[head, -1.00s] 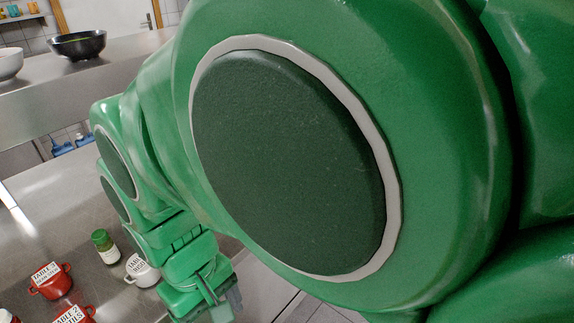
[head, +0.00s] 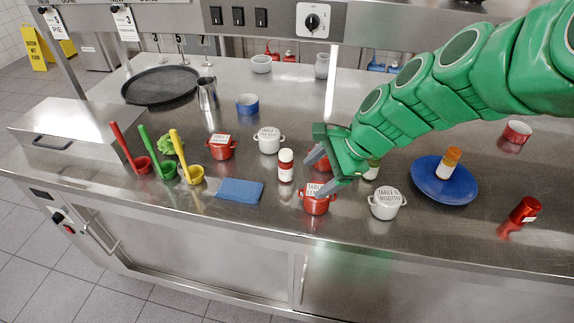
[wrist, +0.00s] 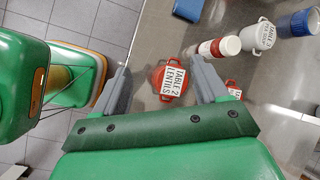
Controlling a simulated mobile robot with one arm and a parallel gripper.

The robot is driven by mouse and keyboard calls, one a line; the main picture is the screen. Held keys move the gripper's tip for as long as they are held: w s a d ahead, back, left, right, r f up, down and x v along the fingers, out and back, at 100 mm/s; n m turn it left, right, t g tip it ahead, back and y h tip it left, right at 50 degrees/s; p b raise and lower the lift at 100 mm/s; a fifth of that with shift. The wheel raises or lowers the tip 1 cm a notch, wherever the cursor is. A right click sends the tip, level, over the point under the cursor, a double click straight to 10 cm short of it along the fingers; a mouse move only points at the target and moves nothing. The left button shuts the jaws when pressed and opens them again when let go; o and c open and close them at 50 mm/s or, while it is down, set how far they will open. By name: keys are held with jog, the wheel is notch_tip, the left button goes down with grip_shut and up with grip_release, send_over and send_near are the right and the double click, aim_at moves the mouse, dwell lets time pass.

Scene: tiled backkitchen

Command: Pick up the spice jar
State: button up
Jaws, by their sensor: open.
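Several small jars stand on the steel counter, and I cannot tell which one the task means. A jar with a green cap (head: 372,168) is partly hidden behind my gripper. An orange-capped jar (head: 449,163) sits on a blue plate (head: 440,190). A red jar (head: 525,210) is at the right front. My gripper is open and empty, above the red "Table 2 lentils" pot (wrist: 166,82).
A white pot (head: 387,204) stands right of the lentils pot (head: 315,203). Another red pot (head: 221,147), a white pot (head: 268,140) and a blue cloth (head: 240,191) lie to the left, near colored ladles (head: 140,165). The counter's front edge is close.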

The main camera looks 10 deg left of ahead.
aim_at(289, 153)
jog(key=w+a+f+m+t+y, duration=0.1)
jog(key=w+a+f+m, duration=0.15)
jog(key=w+m, duration=0.3)
jog(key=w+a+f+m+t+y, duration=0.1)
jog(key=w+a+m, duration=0.25)
jog(key=w, duration=0.35)
jog(key=shift+d+f+x, duration=0.15)
jog(key=shift+x, duration=1.75)
jog(key=shift+d+f+x, duration=0.15)
jog(key=shift+x, duration=1.75)
jog(key=shift+s, duration=0.1)
jog(key=shift+c, duration=0.4)
jog(key=c, duration=1.1)
jog(key=shift+r, duration=0.15)
